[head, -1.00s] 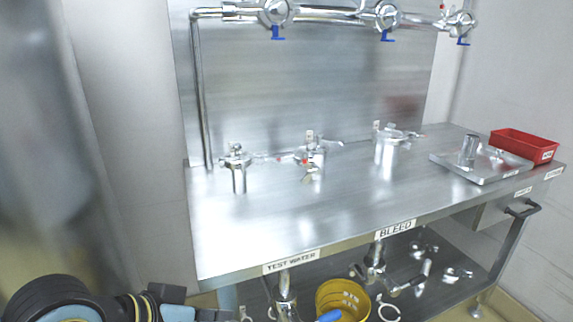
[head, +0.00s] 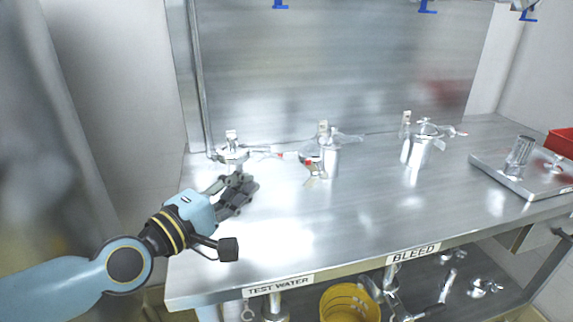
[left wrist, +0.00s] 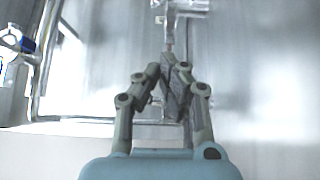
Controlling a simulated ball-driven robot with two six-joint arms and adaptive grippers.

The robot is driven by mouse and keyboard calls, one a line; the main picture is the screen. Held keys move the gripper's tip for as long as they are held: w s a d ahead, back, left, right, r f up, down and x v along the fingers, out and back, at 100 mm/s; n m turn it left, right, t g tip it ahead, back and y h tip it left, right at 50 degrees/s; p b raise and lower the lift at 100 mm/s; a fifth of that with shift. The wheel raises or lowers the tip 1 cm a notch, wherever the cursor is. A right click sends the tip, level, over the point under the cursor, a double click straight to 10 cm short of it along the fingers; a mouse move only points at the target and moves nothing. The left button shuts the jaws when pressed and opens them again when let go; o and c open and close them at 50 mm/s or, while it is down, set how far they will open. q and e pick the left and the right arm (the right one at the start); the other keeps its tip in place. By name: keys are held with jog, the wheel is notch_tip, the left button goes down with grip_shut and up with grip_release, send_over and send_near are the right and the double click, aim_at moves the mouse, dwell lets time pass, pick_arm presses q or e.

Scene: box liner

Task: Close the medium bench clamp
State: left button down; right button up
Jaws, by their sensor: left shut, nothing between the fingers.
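Three steel clamp fittings stand on the bench in the head view: a left one (head: 233,153), a middle one (head: 328,157) and a right one (head: 421,147). The middle one, by its place likely the medium clamp, has a handle with a red tip and a loose-looking part hanging at its left side. My left gripper (head: 246,188) is shut and empty, in front of the left fitting and left of the middle one. It hides the lower part of the left fitting. In the left wrist view the gripper (left wrist: 178,72) points toward blurred metal parts. My right gripper is out of view.
The steel bench (head: 380,215) is clear in front of the fittings. A steel tray (head: 545,187) with a metal cup (head: 518,155) lies at the right, near a red bin (head: 563,141). A yellow bucket (head: 348,303) stands below the bench front.

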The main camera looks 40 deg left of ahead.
pick_arm(q)
jog(key=w+d, duration=0.3)
jog(key=w, duration=0.5)
jog(key=shift+w, duration=0.3)
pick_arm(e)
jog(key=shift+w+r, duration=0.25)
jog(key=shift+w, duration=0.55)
